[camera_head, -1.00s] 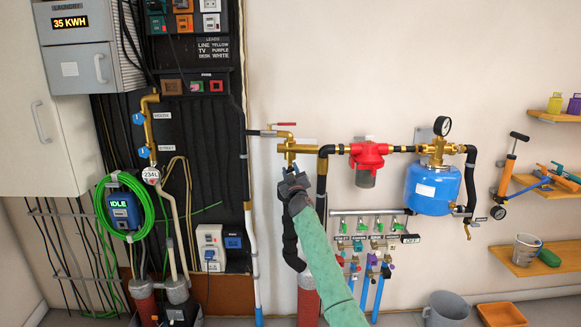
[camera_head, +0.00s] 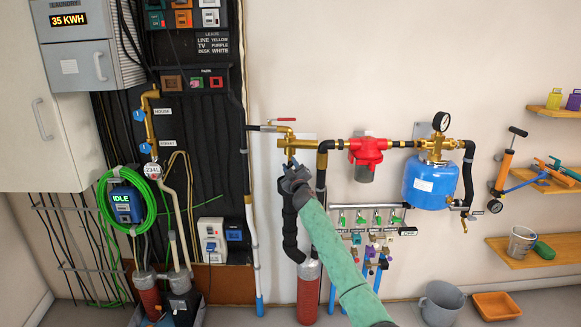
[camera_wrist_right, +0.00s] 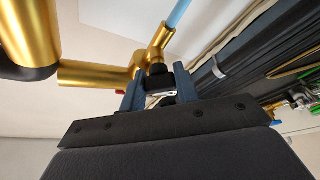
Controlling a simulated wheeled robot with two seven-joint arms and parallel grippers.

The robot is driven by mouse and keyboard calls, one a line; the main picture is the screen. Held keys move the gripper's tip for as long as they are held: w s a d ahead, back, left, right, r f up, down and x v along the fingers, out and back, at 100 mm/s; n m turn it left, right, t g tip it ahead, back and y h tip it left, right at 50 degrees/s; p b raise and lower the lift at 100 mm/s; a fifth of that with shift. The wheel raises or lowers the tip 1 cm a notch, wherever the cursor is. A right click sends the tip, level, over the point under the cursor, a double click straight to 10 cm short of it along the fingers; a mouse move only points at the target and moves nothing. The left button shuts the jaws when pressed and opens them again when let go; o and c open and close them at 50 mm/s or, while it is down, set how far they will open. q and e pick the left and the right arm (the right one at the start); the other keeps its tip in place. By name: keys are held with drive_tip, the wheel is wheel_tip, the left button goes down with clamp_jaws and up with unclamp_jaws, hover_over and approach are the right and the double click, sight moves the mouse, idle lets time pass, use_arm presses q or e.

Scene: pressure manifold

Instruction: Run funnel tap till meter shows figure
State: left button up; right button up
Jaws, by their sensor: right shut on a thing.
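The brass fitting (camera_head: 290,145) on the wall has a short outlet above a black pipe (camera_head: 290,225). My right gripper (camera_head: 291,172) reaches up to the underside of the fitting. In the right wrist view, its blue-grey fingers (camera_wrist_right: 158,92) are shut on a small dark tap knob (camera_wrist_right: 157,78) below the brass body (camera_wrist_right: 105,73). The forearm and gripper hide part of the pipe and any funnel mouth in the head view. A round white meter (camera_head: 153,170) on the left pipe reads what looks like 234L. My left gripper is out of view.
A red-handled lever valve (camera_head: 283,121) sits just above the fitting. To the right are a red filter (camera_head: 366,150), a blue tank (camera_head: 430,183) with a gauge (camera_head: 441,121), and several green-handled valves (camera_head: 370,217). A coiled green cable (camera_head: 150,205) hangs left.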

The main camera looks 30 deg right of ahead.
drive_tip(key=o, duration=1)
drive_tip(key=shift+a, duration=0.1)
drive_tip(key=shift+s, duration=0.1)
drive_tip(key=shift+s+f, duration=0.15)
drive_tip(key=shift+s, duration=0.05)
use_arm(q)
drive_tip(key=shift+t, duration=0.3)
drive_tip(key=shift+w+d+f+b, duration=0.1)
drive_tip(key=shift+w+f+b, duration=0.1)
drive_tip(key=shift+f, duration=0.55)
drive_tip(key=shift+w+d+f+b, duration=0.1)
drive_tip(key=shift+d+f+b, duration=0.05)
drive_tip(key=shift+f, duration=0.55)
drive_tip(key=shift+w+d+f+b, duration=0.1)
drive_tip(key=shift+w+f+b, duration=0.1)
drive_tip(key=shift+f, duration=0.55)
use_arm(e)
drive_tip(key=shift+v, duration=3.55)
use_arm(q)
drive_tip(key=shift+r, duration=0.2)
